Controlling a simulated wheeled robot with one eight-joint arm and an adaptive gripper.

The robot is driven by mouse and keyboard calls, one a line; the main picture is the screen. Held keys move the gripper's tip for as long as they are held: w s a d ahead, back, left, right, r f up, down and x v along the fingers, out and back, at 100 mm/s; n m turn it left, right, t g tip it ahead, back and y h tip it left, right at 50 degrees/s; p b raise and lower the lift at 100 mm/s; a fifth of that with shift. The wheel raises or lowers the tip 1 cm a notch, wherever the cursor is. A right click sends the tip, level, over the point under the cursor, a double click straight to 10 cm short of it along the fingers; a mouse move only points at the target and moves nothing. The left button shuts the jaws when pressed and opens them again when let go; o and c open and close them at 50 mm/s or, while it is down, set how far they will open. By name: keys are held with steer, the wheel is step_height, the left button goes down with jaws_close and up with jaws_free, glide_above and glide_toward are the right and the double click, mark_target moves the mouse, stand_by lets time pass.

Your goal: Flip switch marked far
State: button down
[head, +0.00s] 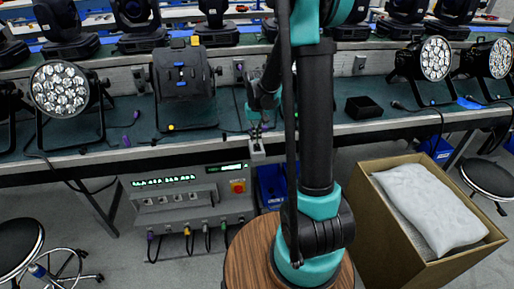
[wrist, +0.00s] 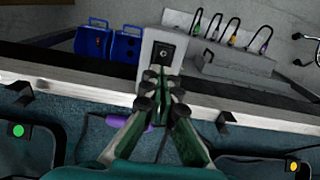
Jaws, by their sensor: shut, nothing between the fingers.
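A light grey switch box (wrist: 145,60) with a dark rocker switch (wrist: 164,51) on its face is at the top centre of the wrist view. In the head view the box (head: 257,152) shows small at the bench's front edge. I cannot read any mark on it. My gripper (wrist: 161,72) is shut and empty; its fingertips overlap the lower part of the box in the wrist view, just below the rocker. I cannot tell whether they touch it. In the head view my gripper (head: 258,130) is small, just above the box, partly behind my arm.
A power unit (head: 187,197) with cables stands below the bench edge. Blue bins (wrist: 95,42) lie beyond the edge. An open carton (head: 400,235) and a stool (head: 490,178) are at right.

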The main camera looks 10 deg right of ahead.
mark_target(257, 145)
steer(key=shift+f, duration=0.85)
stand_by(0.4)
steer(key=shift+r, duration=3.5)
steer(key=shift+s, duration=0.1)
steer(key=s+d+f+t, duration=0.1)
steer(key=s+d+t, duration=0.1)
steer(key=s, duration=0.9)
steer(key=s+d+f+t, duration=0.1)
steer(key=s+d+t, duration=0.1)
steer(key=s, duration=0.8)
steer(key=shift+s+f, duration=0.15)
steer(key=shift+s, duration=0.25)
